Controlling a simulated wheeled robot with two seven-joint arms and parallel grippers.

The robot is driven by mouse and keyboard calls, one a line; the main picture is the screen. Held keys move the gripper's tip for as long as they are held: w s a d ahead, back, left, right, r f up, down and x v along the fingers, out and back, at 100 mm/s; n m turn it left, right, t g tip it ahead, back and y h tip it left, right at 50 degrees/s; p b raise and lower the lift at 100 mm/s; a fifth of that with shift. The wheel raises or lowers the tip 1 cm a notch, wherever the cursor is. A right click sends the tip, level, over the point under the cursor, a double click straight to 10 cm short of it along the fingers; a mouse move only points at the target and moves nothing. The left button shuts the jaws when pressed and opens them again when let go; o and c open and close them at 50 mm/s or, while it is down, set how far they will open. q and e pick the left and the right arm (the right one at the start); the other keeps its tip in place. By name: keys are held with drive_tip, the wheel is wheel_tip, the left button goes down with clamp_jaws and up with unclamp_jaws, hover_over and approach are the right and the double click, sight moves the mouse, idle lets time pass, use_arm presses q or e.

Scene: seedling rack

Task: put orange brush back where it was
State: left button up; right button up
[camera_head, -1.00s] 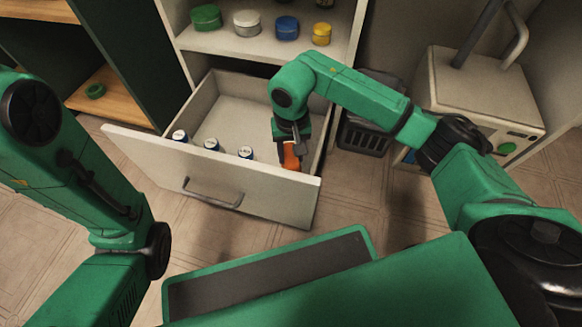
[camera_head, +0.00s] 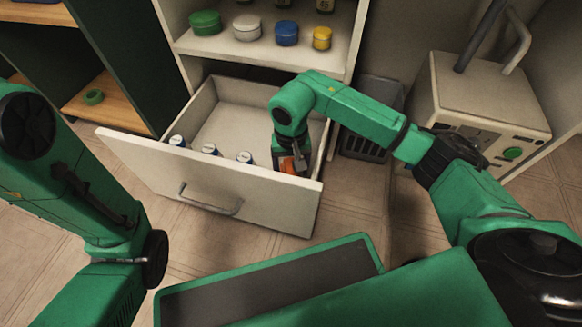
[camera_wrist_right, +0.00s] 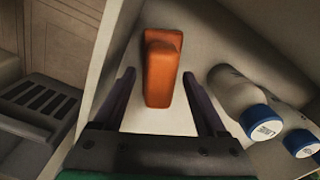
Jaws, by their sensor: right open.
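The orange brush (camera_wrist_right: 161,72) lies in the open white drawer (camera_head: 222,190), near the drawer's right end. In the right wrist view it sits between and just ahead of the two fingers of my right gripper (camera_wrist_right: 155,100), with a gap on each side. In the head view only a little of the brush (camera_head: 288,165) shows beneath my right gripper (camera_head: 291,163), which reaches down into the drawer. The right gripper is open. My left arm is at the left of the head view, and its gripper is not seen.
Several white bottles with blue caps (camera_head: 246,158) stand in the drawer, left of my right gripper. Above is a shelf with green, white, blue and yellow jars (camera_head: 287,34).

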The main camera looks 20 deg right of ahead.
wheel_tip(320, 180, up, 12)
drive_tip(key=p, duration=0.7)
